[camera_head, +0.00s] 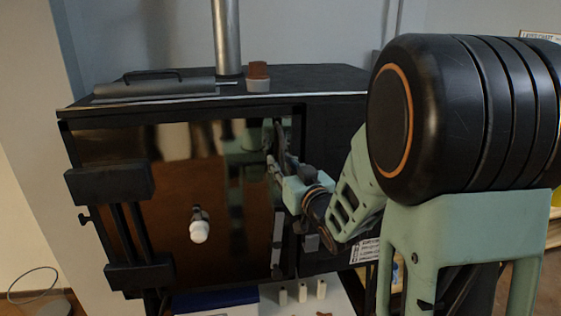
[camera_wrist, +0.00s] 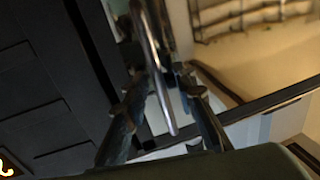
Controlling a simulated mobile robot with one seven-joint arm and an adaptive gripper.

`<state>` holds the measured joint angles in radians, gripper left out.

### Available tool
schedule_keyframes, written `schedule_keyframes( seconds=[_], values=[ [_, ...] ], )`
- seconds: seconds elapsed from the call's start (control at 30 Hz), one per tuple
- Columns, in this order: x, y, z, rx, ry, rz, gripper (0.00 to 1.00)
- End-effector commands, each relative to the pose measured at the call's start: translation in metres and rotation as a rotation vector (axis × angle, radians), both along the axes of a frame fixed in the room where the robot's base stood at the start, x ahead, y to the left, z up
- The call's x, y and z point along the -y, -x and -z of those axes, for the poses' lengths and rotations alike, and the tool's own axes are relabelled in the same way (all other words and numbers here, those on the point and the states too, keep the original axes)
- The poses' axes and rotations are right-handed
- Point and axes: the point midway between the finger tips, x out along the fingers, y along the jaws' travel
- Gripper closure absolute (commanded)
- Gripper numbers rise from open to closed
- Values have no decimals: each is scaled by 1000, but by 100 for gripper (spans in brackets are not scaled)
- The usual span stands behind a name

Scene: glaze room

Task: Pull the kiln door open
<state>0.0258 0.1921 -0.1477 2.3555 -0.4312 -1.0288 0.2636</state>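The kiln door (camera_head: 170,180) is a brown, mirror-like panel on the front of the black kiln. It looks closed. Its upright metal handle (camera_head: 277,250) runs along the right edge. In the head view, my gripper (camera_head: 277,158) is at the upper part of the handle and hides some of it. In the wrist view, the bar of the handle (camera_wrist: 158,75) passes between the two fingers of my gripper (camera_wrist: 162,95), one on either side. The fingers stand apart and a gap shows beside the bar. Contact with the handle is unclear.
A reddish-brown block (camera_head: 258,77) and a grey bar-like lid piece (camera_head: 155,88) are on the kiln top. A metal flue pipe (camera_head: 227,40) rises behind. Small white cylinders (camera_head: 301,292) stand on a white surface below the door. A white knob (camera_head: 199,231) shows on the door.

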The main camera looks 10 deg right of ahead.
Motion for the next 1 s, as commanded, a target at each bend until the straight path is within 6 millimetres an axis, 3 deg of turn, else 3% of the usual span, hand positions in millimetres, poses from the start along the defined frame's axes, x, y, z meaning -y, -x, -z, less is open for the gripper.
schedule_keyframes(
  seconds=[0.13, 0.37, 1.0],
  values=[
    [0, 0, 0, 0, 0, 0, 77],
    [0, 0, 0, 0, 0, 0, 100],
    [-2, 0, 0, 1, 0, 0, 100]
  ],
)
